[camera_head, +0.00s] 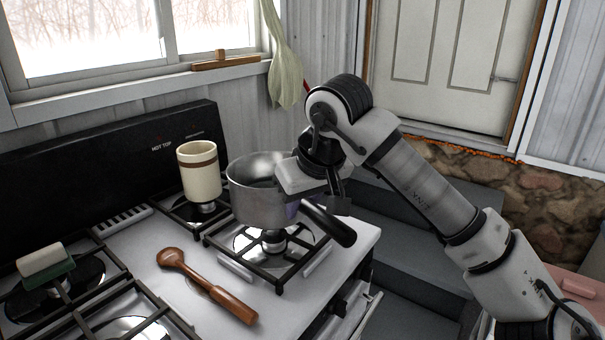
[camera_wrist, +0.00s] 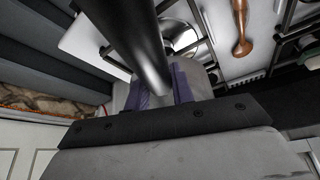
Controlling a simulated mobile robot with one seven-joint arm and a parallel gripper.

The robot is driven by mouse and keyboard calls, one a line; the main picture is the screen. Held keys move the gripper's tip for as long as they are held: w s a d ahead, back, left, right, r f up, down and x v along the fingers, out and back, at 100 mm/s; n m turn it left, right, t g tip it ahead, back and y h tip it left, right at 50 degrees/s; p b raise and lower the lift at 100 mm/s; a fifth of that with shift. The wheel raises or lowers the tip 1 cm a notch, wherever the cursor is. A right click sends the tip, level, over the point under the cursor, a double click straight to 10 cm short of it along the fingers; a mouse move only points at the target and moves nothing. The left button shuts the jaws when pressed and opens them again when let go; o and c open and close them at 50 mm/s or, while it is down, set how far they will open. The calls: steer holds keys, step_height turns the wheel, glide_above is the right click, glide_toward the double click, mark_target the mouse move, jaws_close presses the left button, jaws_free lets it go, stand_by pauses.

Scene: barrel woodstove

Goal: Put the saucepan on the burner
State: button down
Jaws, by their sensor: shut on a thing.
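The metal saucepan (camera_head: 255,199) with a black handle (camera_head: 331,226) is upright in the head view, over the back part of the front-right burner (camera_head: 273,243). The burner's middle shows below the pan's base; a small gap seems to be there, but I cannot tell for sure whether the pan touches the grate. My gripper (camera_head: 300,203) is shut on the saucepan at its right side, near the handle's root. In the wrist view the purple finger pads of my gripper (camera_wrist: 162,90) close around the saucepan's dark, shiny handle part (camera_wrist: 138,40). The pan's bowl is not clearly seen there.
A wooden spoon (camera_head: 207,285) lies on the white stovetop to the left. A sponge (camera_head: 46,264) rests on the left burner. A cloth (camera_head: 285,75) hangs behind.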

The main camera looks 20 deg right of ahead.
steer(key=shift+f, duration=2.5)
steer(key=c, duration=1.2)
jaws_free()
steer(key=shift+f, duration=0.1)
steer(key=shift+s, duration=0.1)
steer(key=b+v, duration=0.1)
steer(key=v, duration=1.1)
